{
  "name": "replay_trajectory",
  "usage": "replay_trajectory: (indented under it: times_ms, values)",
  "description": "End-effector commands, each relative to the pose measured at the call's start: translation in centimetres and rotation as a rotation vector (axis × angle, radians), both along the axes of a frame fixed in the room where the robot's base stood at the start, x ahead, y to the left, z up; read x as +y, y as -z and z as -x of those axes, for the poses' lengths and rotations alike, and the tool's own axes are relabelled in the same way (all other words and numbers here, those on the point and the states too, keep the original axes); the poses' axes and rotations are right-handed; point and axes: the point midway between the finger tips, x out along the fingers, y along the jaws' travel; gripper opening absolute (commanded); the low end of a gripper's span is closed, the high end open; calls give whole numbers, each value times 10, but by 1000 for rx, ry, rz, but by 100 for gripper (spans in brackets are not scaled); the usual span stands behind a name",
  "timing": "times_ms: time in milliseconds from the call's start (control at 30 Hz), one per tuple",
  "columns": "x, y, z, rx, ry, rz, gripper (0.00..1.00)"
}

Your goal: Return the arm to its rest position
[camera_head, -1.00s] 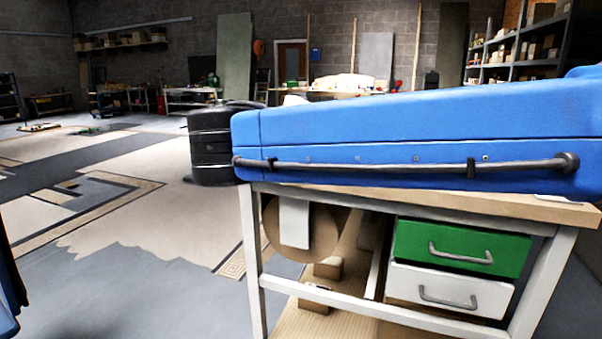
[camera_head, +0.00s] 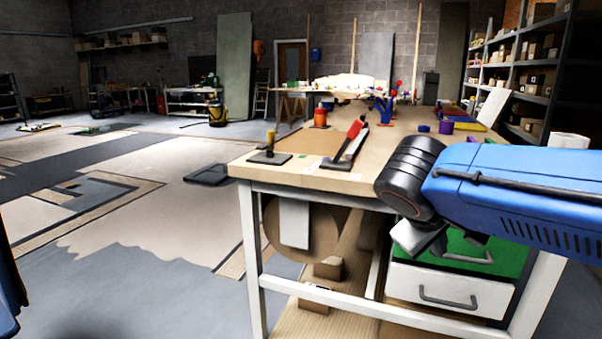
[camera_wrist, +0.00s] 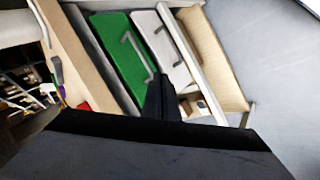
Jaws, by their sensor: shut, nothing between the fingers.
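My blue arm (camera_head: 530,190) reaches in from the right in the head view, its black joint (camera_head: 408,175) in front of the workbench's near edge. My gripper (camera_wrist: 163,95) shows as a dark shape in the wrist view, shut and empty. In that view it is in front of the bench's green drawer (camera_wrist: 125,60) and white drawer (camera_wrist: 160,45). In the head view the arm partly covers the green drawer (camera_head: 480,255); the white drawer (camera_head: 435,290) is below it. Both drawers look closed.
The wooden workbench top (camera_head: 320,178) holds a black clamp-like tool (camera_head: 268,157), a red-handled tool (camera_head: 350,140), an orange container (camera_head: 320,118) and several small items. A dark flat slab (camera_head: 208,175) lies on the floor to the left. The floor at left is mostly open.

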Motion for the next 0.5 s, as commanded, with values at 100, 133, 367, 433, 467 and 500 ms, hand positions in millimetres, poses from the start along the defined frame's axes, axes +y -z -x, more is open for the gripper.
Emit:
replay_trajectory:
  times_ms: [100,133,367,433,467,500]
  values:
    - [-18,28,25,39,44,-99,0]
    - [-20,34,31,46,52,-126,0]
    - [-31,80,75,70,127,-332,0]
    - [-31,93,87,65,152,-396,0]
    - [-31,98,91,62,162,-423,0]
    - [-30,104,97,55,177,-458,0]
